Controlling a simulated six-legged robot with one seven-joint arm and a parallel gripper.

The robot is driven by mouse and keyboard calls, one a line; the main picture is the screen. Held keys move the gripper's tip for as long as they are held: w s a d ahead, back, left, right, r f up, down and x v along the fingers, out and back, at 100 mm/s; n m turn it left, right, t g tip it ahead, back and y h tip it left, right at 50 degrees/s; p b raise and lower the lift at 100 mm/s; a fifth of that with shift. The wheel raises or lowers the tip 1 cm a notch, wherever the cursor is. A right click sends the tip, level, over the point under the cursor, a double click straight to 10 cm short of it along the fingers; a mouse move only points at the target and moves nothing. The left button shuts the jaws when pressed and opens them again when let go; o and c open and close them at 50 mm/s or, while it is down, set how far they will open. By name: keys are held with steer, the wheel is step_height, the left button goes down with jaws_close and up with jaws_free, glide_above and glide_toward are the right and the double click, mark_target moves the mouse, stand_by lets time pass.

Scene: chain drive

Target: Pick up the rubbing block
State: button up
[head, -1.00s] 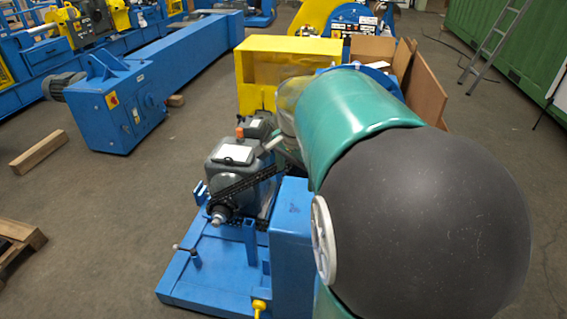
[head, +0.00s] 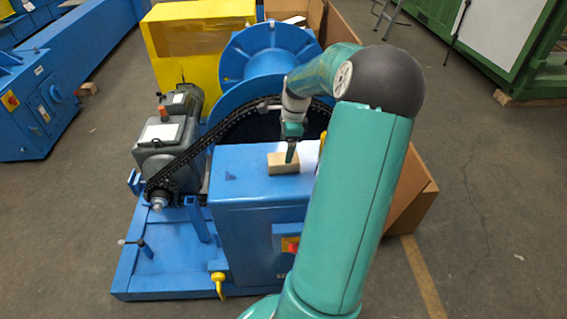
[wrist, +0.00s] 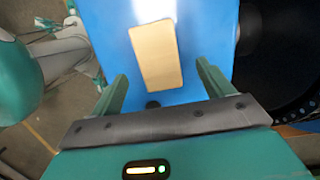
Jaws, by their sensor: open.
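The rubbing block is a light tan wooden block (head: 281,164) lying flat on top of the blue cabinet (head: 240,185) in the head view. In the wrist view the block (wrist: 157,56) lies lengthwise ahead of the jaws, on the blue top. My gripper (head: 290,158) points down just above the block in the head view. In the wrist view my gripper (wrist: 162,82) is open, its two fingers spread to either side, with nothing between them at the near end. Whether the fingertips reach down beside the block I cannot tell.
A chain (head: 200,150) runs from the grey motor (head: 165,135) to the large blue drum (head: 265,60) behind the cabinet. A yellow box (head: 190,40) and brown boards (head: 410,190) stand around it. A red button (head: 291,246) is on the cabinet front.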

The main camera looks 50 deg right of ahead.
mark_target(276, 165)
steer(key=f, duration=0.4)
steer(key=a+f, duration=0.1)
steer(key=f, duration=0.1)
steer(key=shift+w+f, duration=0.25)
steer(key=shift+c, duration=0.4)
steer(key=c, duration=1)
